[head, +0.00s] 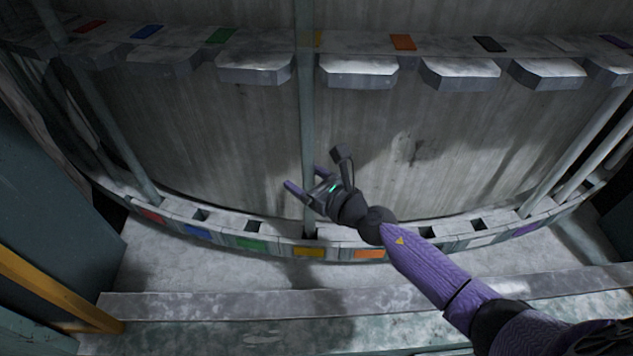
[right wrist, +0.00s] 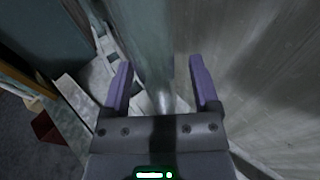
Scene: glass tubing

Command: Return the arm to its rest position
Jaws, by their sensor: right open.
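My right gripper (head: 306,181) is open in the middle of the head view, with its purple fingers pointing up and left. A pale glass tube (head: 306,120) stands upright just by the fingers. It runs from the yellow mark on the upper ledge down to the yellow-marked slot (head: 308,252) below. In the right wrist view the tube (right wrist: 155,50) shows between the two spread fingers (right wrist: 160,85). I cannot tell whether either finger touches it. My left gripper is not in view.
Another tube (head: 105,110) stands at the left by the red mark, and tubes (head: 580,150) stand at the right. The curved lower rack (head: 275,240) has several empty square holes. Upper ledge blocks (head: 358,72) jut out above. A yellow rail (head: 60,290) is at lower left.

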